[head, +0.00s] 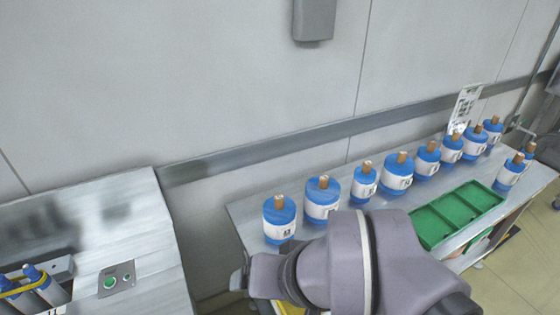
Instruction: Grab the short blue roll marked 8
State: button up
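Several blue rolls with white labels and brown cores stand upright in a row on the metal table (243,214). The nearest blue roll (279,213) is at the left end of the row, with a dark mark on its label. The marks are too small to read surely, so I cannot tell which roll is marked 8. My arm covers the front of the table. My gripper (241,281) points left, below and left of the nearest roll. Its fingers are mostly hidden, and I cannot see whether they are open or hold anything.
A green divided tray (459,213) lies on the table, right of my arm. A metal cabinet (90,235) with a green button is at left, separated by a gap. A wall stands behind.

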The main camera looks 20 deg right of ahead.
aim_at(527, 152)
jog(key=z, duration=2.35)
